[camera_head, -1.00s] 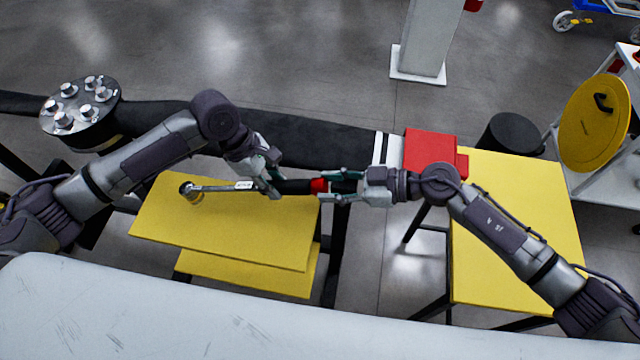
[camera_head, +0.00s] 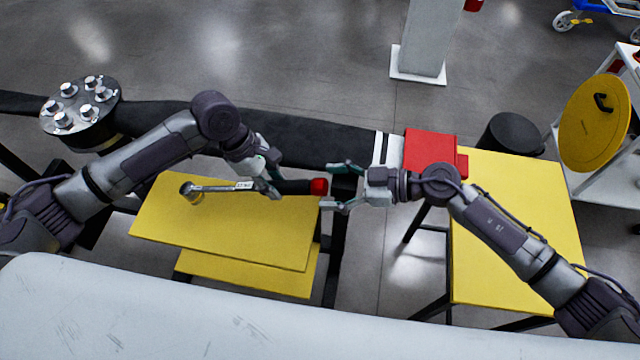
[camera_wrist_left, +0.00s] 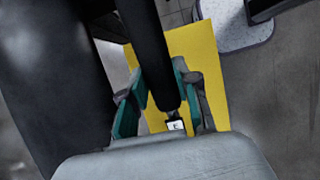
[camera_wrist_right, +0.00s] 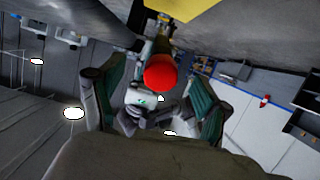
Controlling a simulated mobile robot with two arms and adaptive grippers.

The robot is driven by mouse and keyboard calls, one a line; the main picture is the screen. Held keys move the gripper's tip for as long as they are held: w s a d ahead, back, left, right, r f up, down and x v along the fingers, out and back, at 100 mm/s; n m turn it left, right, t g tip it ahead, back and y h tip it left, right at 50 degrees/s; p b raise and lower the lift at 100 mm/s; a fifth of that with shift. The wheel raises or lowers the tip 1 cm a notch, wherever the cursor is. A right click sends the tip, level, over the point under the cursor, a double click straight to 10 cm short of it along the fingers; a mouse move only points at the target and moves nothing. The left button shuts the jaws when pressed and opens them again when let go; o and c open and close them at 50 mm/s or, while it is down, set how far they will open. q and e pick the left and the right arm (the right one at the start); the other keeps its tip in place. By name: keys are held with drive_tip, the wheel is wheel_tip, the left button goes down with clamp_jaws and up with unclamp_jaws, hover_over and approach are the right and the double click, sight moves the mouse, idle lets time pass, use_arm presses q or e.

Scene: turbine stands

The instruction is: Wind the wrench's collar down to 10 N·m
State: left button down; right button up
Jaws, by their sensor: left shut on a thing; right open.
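The torque wrench (camera_head: 220,187) is held roughly level above the yellow stand, its ratchet head (camera_head: 187,189) at the left and a red collar (camera_head: 318,187) at its right end. My left gripper (camera_head: 272,178) is shut around the wrench between its light scale label (camera_head: 245,185) and the black handle (camera_head: 294,187). The handle also shows in the left wrist view (camera_wrist_left: 150,60) between the fingers. My right gripper (camera_head: 338,187) is open, just right of the collar and apart from it. In the right wrist view the red collar end (camera_wrist_right: 161,72) faces the camera, beyond the open fingers. The scale reading is too small to tell.
A yellow two-level stand (camera_head: 230,232) lies below the wrench. A bolted flange (camera_head: 75,105) stands at far left. A black beam runs behind both arms.

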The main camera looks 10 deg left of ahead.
use_arm(q)
drive_tip(key=shift+r, duration=0.1)
use_arm(e)
drive_tip(key=shift+v, duration=2.55)
drive_tip(key=shift+c, duration=1.1)
drive_tip(key=shift+a+f+n, duration=0.3)
drive_tip(key=shift+a+n, duration=0.5)
drive_tip(key=shift+n, duration=1.05)
drive_tip(key=shift+a+f+n, duration=0.25)
drive_tip(key=shift+a+n, duration=0.6)
drive_tip(key=shift+n, duration=1.05)
drive_tip(key=shift+a+f+n, duration=0.3)
drive_tip(key=shift+a+n, duration=0.5)
drive_tip(key=shift+n, duration=1.05)
